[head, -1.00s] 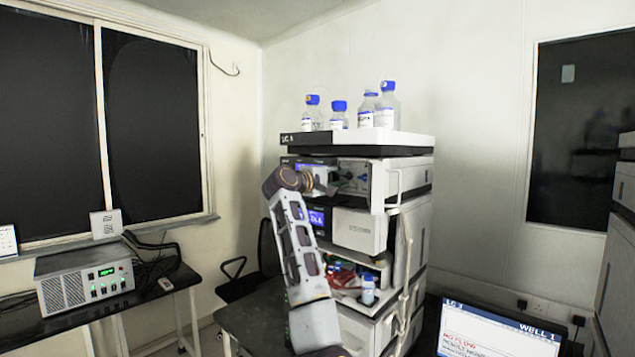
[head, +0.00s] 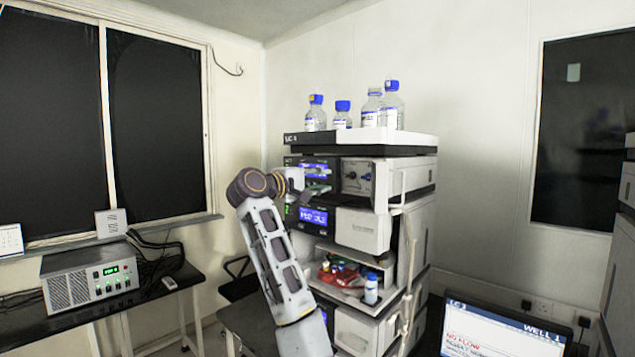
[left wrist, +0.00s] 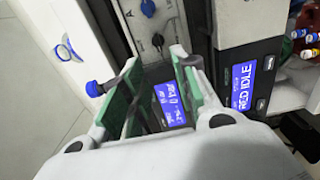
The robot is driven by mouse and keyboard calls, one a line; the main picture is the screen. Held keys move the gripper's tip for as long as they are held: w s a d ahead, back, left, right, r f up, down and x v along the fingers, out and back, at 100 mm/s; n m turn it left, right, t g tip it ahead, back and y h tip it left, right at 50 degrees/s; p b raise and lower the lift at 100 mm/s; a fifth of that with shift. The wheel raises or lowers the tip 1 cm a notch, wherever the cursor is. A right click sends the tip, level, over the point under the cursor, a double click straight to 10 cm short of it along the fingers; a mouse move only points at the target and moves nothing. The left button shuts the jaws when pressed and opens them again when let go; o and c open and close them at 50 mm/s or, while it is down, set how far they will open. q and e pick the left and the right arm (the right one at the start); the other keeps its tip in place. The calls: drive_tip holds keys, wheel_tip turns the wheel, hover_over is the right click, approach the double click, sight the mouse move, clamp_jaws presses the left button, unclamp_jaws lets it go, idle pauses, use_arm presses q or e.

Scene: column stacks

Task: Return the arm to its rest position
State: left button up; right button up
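My left arm (head: 275,255) reaches up in front of the LC stack (head: 362,230). My left gripper (head: 318,188) is beside the upper modules, to the left of the panel with dark knobs (head: 358,176). In the left wrist view its two green-padded fingers (left wrist: 160,92) are apart, with a lit blue display (left wrist: 170,104) seen between them and nothing held. A second display reading "IDLE" (left wrist: 242,85) is right of the fingers. I cannot tell from the pictures whether the fingertips touch the stack. My right gripper is not in view.
Several blue-capped bottles (head: 372,110) stand on the top tray (head: 415,141). An open shelf (head: 350,292) holds small vials and a bottle. A monitor (head: 500,330) is at lower right. A grey instrument (head: 90,277) sits on the left bench. A dark chair (head: 240,277) is behind my arm.

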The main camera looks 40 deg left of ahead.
use_arm(q)
drive_tip(key=shift+s, duration=0.15)
idle(0.5)
